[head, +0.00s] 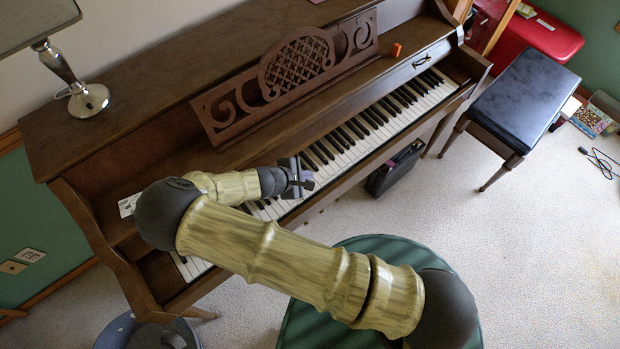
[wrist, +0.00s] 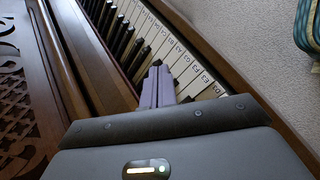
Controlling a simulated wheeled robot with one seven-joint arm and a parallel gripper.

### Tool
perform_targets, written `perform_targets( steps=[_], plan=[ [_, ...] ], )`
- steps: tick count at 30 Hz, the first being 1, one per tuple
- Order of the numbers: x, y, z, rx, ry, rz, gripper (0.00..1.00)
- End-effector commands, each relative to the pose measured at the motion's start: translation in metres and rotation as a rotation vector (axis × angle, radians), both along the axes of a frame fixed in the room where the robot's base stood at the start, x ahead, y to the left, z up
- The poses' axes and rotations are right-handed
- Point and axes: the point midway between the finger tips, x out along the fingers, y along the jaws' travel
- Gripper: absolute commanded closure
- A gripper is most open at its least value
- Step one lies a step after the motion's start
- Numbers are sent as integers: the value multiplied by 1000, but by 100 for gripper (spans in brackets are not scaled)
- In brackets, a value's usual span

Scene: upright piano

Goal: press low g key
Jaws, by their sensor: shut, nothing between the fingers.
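The piano keyboard (head: 345,152) runs diagonally across the upright piano in the head view. My gripper (head: 306,181) is over the left-centre part of the keys, its fingers shut with nothing between them. In the wrist view, the purple fingers (wrist: 158,88) lie together above the keyboard's black-key zone. White keys (wrist: 172,52) with small letter labels show beyond and right of them; one label (wrist: 205,78) looks like E3. Most labels are too small to read, so I cannot tell which key is the low G. Contact with a key cannot be told. My arm hides part of the left keys.
A carved music stand (head: 290,70) rises behind the keyboard. A lamp (head: 75,80) stands on the piano top at left. A black bench (head: 525,95) stands at right, and a dark bag (head: 395,168) sits below the keyboard. A green round seat (head: 400,250) is under my arm.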

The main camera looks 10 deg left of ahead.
Motion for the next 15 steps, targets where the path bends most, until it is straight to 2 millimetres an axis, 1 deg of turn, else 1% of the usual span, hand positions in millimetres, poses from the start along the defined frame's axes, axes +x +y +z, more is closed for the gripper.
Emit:
perform_targets(
  steps=[5, 8, 15],
  plan=[
    [6, -28, 20, 93, 39, -184, 100],
    [8, -50, 38, 175, 69, -338, 100],
    [7, -101, 90, 391, 119, -695, 100]
  ],
)
